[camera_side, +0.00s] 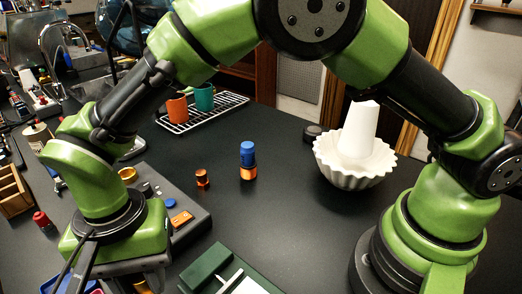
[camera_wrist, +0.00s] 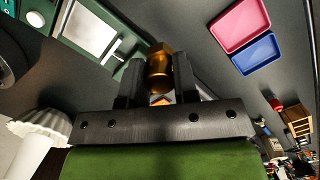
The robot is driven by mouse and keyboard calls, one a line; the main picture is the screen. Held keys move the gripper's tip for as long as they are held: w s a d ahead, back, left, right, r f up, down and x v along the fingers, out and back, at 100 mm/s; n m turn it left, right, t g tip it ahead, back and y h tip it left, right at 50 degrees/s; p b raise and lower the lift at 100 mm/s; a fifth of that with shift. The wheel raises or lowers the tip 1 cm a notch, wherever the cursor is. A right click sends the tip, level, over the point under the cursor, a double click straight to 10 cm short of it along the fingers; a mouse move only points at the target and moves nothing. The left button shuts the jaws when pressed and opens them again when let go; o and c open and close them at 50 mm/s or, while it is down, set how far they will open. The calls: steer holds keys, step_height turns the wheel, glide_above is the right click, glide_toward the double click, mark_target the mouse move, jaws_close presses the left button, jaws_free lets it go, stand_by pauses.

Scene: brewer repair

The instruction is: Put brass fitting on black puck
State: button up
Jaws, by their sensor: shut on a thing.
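My gripper (camera_wrist: 158,76) is shut on a brass fitting (camera_wrist: 160,62), which shows between the two dark jaws in the wrist view. In the side view my wrist is at the lower left, and the jaws are mostly hidden or cut off by the bottom edge. A low dark disc, which looks like the black puck (camera_side: 314,132), lies on the dark table just behind and left of the white fluted bowl. It is far from my gripper, and nothing is seen on top of it.
A white fluted bowl (camera_side: 352,180) holds a white cone. A blue and copper cylinder (camera_side: 248,160) and a small copper piece (camera_side: 202,178) stand mid-table. A wire rack (camera_side: 215,106) holds two mugs. A pink tray (camera_wrist: 241,22) and blue tray (camera_wrist: 257,54) lie beside my gripper.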

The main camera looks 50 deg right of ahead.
steer(key=w+d+r+m+t, duration=0.1)
steer(key=w+d+m, duration=0.75)
steer(key=d, duration=0.55)
steer(key=w+d+r+m+t, duration=0.1)
steer(key=w+d+m, duration=0.75)
steer(key=d, duration=0.55)
steer(key=r+m+h, duration=0.1)
steer(key=r+m, duration=0.1)
steer(key=m, duration=1.2)
glide_above(313, 129)
steer(key=f, duration=0.6)
steer(key=shift+s, duration=0.25)
steer(key=shift+t, duration=0.3)
steer(key=shift+f, duration=2.2)
steer(key=shift+f, duration=0.1)
